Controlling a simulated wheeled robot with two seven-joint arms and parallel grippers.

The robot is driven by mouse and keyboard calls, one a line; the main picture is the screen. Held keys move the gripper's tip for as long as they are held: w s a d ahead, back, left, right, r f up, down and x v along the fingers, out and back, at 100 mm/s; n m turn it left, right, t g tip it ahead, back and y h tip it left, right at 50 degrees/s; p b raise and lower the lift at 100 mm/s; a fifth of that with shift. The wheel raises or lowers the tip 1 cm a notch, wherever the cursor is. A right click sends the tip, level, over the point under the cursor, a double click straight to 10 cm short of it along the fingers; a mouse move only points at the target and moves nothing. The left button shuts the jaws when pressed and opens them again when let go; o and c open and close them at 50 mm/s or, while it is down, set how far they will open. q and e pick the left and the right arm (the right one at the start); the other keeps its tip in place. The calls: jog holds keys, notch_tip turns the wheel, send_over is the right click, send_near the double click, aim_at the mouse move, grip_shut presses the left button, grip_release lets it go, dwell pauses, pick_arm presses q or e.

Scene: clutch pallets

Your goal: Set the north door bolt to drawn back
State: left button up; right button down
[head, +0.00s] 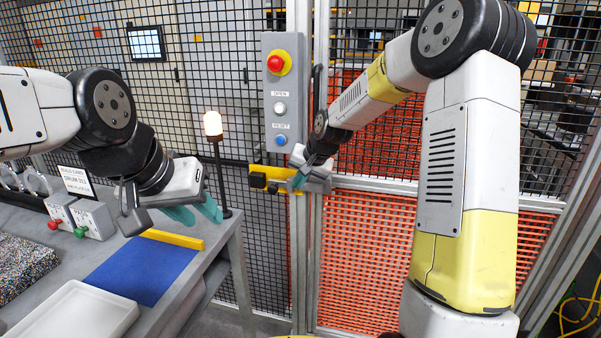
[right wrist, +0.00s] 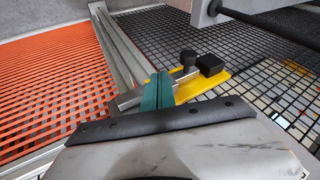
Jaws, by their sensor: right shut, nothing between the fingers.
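The door bolt sits on a yellow plate (head: 256,171) at the fence post, below the button box. In the right wrist view the yellow plate (right wrist: 214,84) carries a black knob (right wrist: 188,58), a black block (right wrist: 210,65) and a silver rod. I cannot tell how far the rod is slid. My right gripper (head: 297,181) is at the bolt's right end. Its teal fingers (right wrist: 158,92) are shut together, empty, in front of the rod; whether they touch it is unclear. My left gripper (head: 199,214) is open and empty above the bench's right edge.
A grey button box (head: 282,130) with a red stop button hangs just above the bolt. A lit lamp (head: 213,125) stands on a pole at the bench corner. The bench holds a blue mat (head: 141,268) and a white tray (head: 78,312). Mesh fencing stands behind.

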aim_at(284, 184)
jog(key=a, duration=0.1)
jog(key=w+a+f, duration=0.1)
jog(key=a, duration=0.1)
jog(key=shift+w+a+f, duration=0.1)
jog(key=shift+w+f, duration=0.2)
jog(key=shift+f, duration=0.05)
jog(key=shift+w+a+f, duration=0.1)
jog(key=shift+w+a, duration=0.1)
jog(key=shift+a, duration=0.35)
jog(key=w+a, duration=0.2)
jog(key=a, duration=0.4)
jog(key=shift+a, duration=0.15)
